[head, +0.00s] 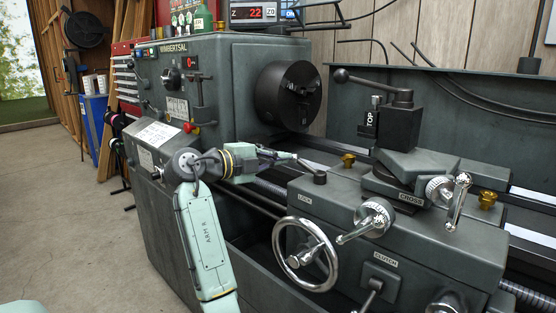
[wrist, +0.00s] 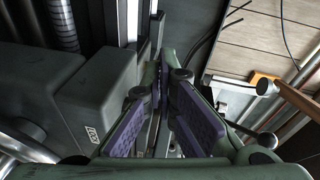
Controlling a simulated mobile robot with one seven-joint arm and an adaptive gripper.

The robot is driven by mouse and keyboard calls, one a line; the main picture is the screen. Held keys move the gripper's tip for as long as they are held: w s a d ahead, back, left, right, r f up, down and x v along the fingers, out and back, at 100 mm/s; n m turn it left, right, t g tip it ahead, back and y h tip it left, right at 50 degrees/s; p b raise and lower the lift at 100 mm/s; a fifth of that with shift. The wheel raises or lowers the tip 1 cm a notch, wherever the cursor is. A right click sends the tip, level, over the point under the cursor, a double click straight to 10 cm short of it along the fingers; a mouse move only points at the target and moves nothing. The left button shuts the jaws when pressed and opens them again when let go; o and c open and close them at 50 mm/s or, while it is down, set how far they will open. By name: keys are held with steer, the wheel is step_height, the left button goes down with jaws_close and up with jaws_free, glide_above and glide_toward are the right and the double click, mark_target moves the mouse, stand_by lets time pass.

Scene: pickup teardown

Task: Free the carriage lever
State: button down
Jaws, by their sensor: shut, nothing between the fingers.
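The carriage (head: 400,220) of the grey lathe carries a LOCK label (head: 305,199) at its upper left. A short dark round knob (head: 320,177) stands on top near that label; I cannot tell whether it is the end of the carriage lever. My gripper (head: 308,164) points right, its fingertips close to this knob; I cannot tell whether they touch it. In the wrist view, the purple-padded fingers of my gripper (wrist: 162,82) converge at their tips with nothing visible between them. A labelled grey block (wrist: 85,110) lies left of them.
The chuck (head: 288,95) is behind my gripper. The tool post (head: 395,128) and its handle stand to the right. A chrome handwheel (head: 305,254) and a lever by the CLUTCH label (head: 384,261) stick out in front. Bare floor (head: 70,220) lies at left.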

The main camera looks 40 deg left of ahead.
stand_by(0.5)
steer(key=v, duration=1.2)
